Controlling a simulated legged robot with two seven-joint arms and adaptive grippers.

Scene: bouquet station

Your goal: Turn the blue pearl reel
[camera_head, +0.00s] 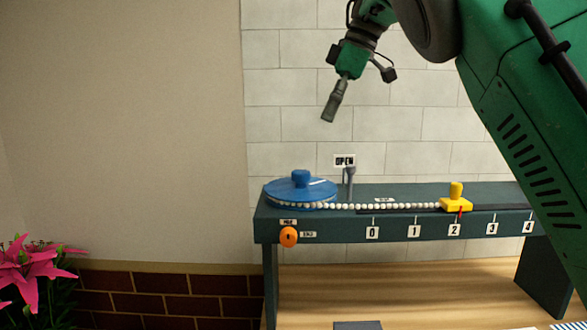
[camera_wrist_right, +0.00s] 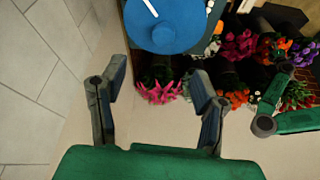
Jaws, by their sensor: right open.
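The blue pearl reel (camera_head: 318,188) lies flat at the left end of a dark bench, with a raised blue knob (camera_head: 300,178) and a white line on top. White pearls wrap its edge and run right as a strand (camera_head: 400,206) to a yellow slider (camera_head: 456,203), whose red pointer is at the 2 mark. My right gripper (camera_head: 329,118) is above and behind the reel, apart from it. In the right wrist view its open, empty fingers (camera_wrist_right: 158,98) show, with the reel (camera_wrist_right: 180,22) beyond them at the top. My left gripper is not in view.
A grey upright post (camera_head: 349,180) and an OPEN sign stand right behind the reel. An orange knob (camera_head: 288,237) is on the bench (camera_head: 340,231) front below it. Pink flowers (camera_head: 30,270) are at far left.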

